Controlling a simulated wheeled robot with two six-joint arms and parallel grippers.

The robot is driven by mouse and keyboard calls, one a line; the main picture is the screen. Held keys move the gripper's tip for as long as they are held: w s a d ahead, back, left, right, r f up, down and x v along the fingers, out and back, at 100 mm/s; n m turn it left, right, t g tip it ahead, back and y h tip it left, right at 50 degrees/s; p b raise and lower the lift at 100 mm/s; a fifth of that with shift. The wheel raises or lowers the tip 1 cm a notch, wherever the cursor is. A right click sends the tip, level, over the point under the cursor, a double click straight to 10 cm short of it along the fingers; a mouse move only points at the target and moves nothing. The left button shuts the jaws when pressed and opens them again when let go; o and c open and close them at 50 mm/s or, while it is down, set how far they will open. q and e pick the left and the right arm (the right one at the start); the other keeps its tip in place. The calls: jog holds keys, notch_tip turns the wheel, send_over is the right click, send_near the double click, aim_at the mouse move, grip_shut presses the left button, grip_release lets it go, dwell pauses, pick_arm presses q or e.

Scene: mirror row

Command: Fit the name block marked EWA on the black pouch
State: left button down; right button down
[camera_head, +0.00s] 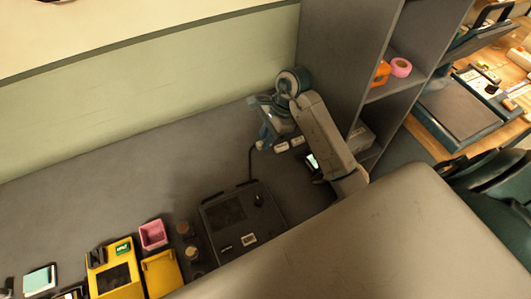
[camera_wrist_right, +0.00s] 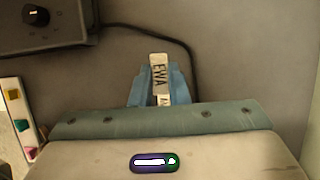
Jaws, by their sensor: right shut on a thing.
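In the right wrist view, my right gripper (camera_wrist_right: 160,88) is shut on a white name block (camera_wrist_right: 159,68) with dark letters EWA. The blue fingers stand on either side of it. A second white lettered piece (camera_wrist_right: 164,100) shows just below it between the fingers, mostly hidden. In the head view, my right gripper (camera_head: 266,132) is low over the grey table near the back wall, with white blocks (camera_head: 281,147) (camera_head: 297,141) beside it. I cannot make out the black pouch in either view. My left gripper is not in view.
A dark device with a knob (camera_head: 242,222) stands on the table, its cable running toward my gripper. A yellow box (camera_head: 118,277), pink cup (camera_head: 152,235) and small jars (camera_head: 190,252) stand at lower left. A grey shelf (camera_head: 375,92) rises at right. The table's left middle is clear.

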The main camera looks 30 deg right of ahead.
aim_at(266, 155)
notch_tip(266, 155, down, 5)
jog(key=shift+r+p, duration=0.2)
jog(key=shift+p, duration=0.5)
jog(key=shift+f, duration=0.3)
jog(key=shift+f+b, duration=0.25)
jog(key=shift+b, duration=0.1)
jog(key=c, duration=1.4)
grip_release()
